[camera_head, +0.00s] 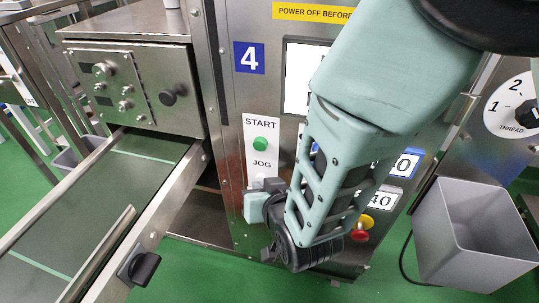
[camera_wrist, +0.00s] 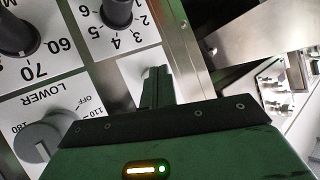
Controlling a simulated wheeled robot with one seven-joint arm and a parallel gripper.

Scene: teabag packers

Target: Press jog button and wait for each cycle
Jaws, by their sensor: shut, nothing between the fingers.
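The START/JOG plate (camera_head: 261,130) is a white label on the steel machine front in the head view. A green button (camera_head: 260,144) sits under the word START. The word JOG is below it, and the spot under that word is mostly covered by my gripper (camera_head: 270,184). In the wrist view my gripper (camera_wrist: 158,72) has its fingers together and empty, with the tips at a white plate (camera_wrist: 128,70). The jog button is largely hidden behind the fingertips, so I cannot tell whether it is touched or pressed in.
A red emergency knob (camera_head: 363,222) on yellow is right of my arm. A grey bin (camera_head: 470,235) stands at the right. A conveyor (camera_head: 85,215) runs at the left, below a steel control box (camera_head: 135,85). Dark knobs (camera_wrist: 117,12) and a grey LOWER dial (camera_wrist: 42,138) surround the fingers.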

